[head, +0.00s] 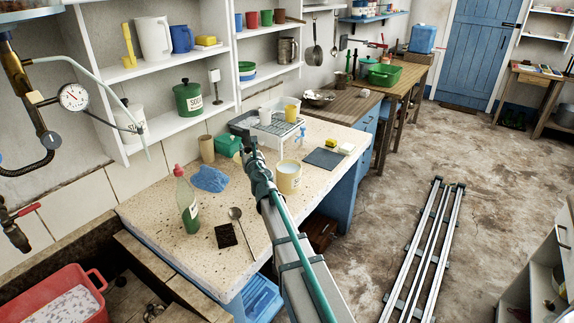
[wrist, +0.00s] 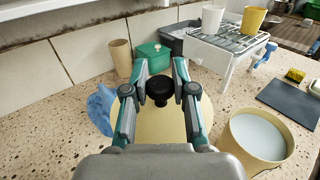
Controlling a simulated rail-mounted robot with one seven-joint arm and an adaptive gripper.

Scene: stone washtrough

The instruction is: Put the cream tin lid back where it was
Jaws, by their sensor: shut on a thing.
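The cream tin lid (wrist: 160,120) is a round pale disc with a black knob (wrist: 160,91), under my gripper (wrist: 160,78) in the wrist view. My gripper's fingers are closed on either side of the knob. Part of the lid is hidden by the fingers and palm; whether it touches the counter I cannot tell. The open cream tin (wrist: 258,140), with pale contents, stands just right of the lid.
A blue cloth (wrist: 101,107), a tan cup (wrist: 120,58) and a green box (wrist: 152,61) are left of and behind the lid. A wire rack (wrist: 226,44) holds two cups. A dark mat (wrist: 290,98) lies right. A green bottle (head: 187,205) and ladle (head: 238,220) are nearer.

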